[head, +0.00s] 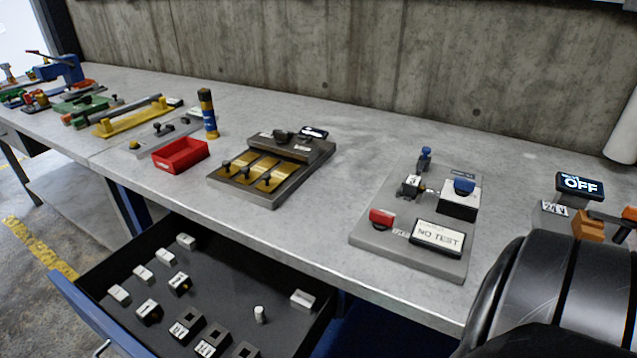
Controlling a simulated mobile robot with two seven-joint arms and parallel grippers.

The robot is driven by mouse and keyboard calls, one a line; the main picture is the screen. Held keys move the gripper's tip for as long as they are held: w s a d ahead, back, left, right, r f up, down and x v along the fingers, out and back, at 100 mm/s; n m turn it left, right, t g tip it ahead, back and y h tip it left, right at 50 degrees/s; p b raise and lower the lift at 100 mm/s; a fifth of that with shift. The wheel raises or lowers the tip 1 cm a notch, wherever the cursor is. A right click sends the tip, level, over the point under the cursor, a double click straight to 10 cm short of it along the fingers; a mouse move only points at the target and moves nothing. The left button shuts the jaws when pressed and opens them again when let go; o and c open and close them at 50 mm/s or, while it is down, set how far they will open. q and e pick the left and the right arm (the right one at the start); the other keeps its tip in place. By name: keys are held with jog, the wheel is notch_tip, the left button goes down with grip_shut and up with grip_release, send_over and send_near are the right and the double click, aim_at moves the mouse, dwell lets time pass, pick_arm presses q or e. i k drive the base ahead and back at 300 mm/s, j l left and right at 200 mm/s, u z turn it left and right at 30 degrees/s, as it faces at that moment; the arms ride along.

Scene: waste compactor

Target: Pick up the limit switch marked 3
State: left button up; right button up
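An open drawer (217,270) under the bench holds several small switch-like blocks with white tops. A black block with a white label (180,283) lies near its middle, another black one (148,311) is left of that, and several more stand in slots at the front. Their marks are too small to read, so I cannot tell which is marked 3. Neither gripper is in view; a black part of my arm fills the lower right.
The test board has a display reading "NO TEST" (437,237). A brass-plated fixture (272,168), a red bin (180,156) and a dark cylinder (208,113) stand further left. An "OFF" display (580,186) is at right. The bench between fixture and board is clear.

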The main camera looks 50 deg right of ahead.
aim_at(412, 185)
jog(key=z, duration=2.1)
